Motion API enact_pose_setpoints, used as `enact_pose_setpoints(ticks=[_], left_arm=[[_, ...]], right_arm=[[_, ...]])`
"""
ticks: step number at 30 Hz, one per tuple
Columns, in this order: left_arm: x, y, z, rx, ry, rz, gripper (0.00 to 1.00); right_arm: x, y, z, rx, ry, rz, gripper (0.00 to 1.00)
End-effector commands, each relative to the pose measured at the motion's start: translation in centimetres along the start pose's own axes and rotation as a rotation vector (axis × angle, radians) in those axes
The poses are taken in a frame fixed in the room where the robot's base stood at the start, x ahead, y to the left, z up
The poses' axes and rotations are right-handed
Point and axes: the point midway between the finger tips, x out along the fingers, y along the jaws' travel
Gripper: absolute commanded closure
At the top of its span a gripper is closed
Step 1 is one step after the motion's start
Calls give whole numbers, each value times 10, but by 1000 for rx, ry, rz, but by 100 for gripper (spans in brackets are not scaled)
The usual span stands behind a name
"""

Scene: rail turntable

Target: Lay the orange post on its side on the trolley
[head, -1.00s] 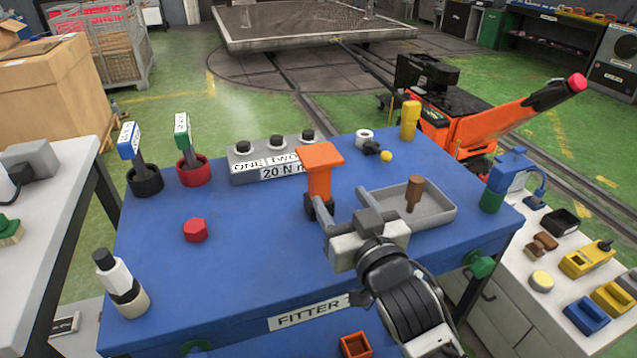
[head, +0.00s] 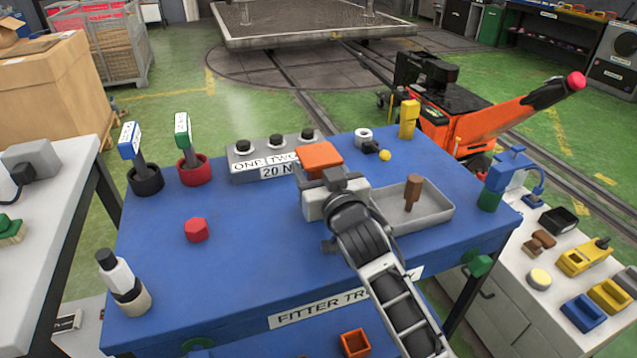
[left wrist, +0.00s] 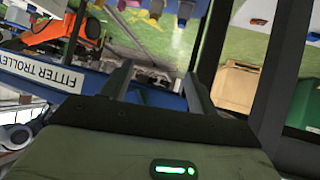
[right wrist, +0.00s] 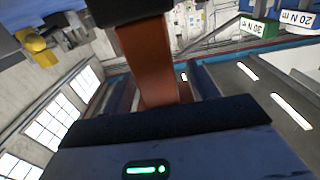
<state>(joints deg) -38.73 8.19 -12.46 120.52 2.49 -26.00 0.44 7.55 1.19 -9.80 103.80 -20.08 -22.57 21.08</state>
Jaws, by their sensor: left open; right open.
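The orange post (head: 320,158) stands upright on the blue trolley (head: 262,248), just in front of the grey button block. In the head view only its flat orange top shows; my right gripper (head: 335,180) hides its stem and base. In the right wrist view, the post's orange stem (right wrist: 147,62) is between the fingers of my right gripper (right wrist: 160,85), which is open. Its black end is at the top of that view. My left gripper (left wrist: 157,88) is open and empty in the left wrist view, away from the post; it is outside the head view.
The grey button block (head: 270,155) is close behind the post. A grey tray (head: 430,218) with a brown peg (head: 412,194) is at right. A red hexagonal piece (head: 196,229) and a white bottle (head: 120,280) are at left. The trolley's front middle is clear.

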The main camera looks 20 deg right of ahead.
Motion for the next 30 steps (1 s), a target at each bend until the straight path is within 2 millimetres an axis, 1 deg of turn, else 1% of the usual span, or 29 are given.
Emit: enact_pose_setpoints(ticks=[2, 3, 5, 6, 8, 9, 10, 16, 19, 23, 27, 30], left_arm=[[0, 0, 0, 1, 0, 0, 40], [0, 0, 0, 2, 0, 0, 40], [0, 0, 0, 2, 0, 0, 40], [0, 0, 0, 2, 0, 0, 40], [0, 0, 0, 3, 0, 0, 40], [0, 0, 0, 2, 0, 0, 40], [0, 0, 0, 2, 0, 0, 40], [0, 0, 0, 2, 0, 1, 40], [0, 0, -1, 3, -1, 0, 40], [-2, -1, -3, 7, -3, -2, 40], [-3, -1, -3, 13, -8, -4, 40], [-3, -2, -2, 16, -14, -6, 40]], right_arm=[[0, 0, 0, 0, 0, 0, 42], [0, 0, 0, 0, 0, 0, 53], [0, 0, 0, 0, -1, 0, 70], [0, 0, 0, 1, -1, 0, 81], [0, 0, 0, 0, -1, 0, 97], [0, 0, 0, 0, -1, 0, 100], [0, 0, -3, 1, 7, -1, 100], [0, 0, -4, 0, 7, -1, 100], [0, 0, -11, 0, 8, 0, 100], [0, 0, -33, 0, 12, -1, 100], [0, 0, -62, 1, 13, -1, 100], [0, 0, -79, 0, 12, 0, 100]])
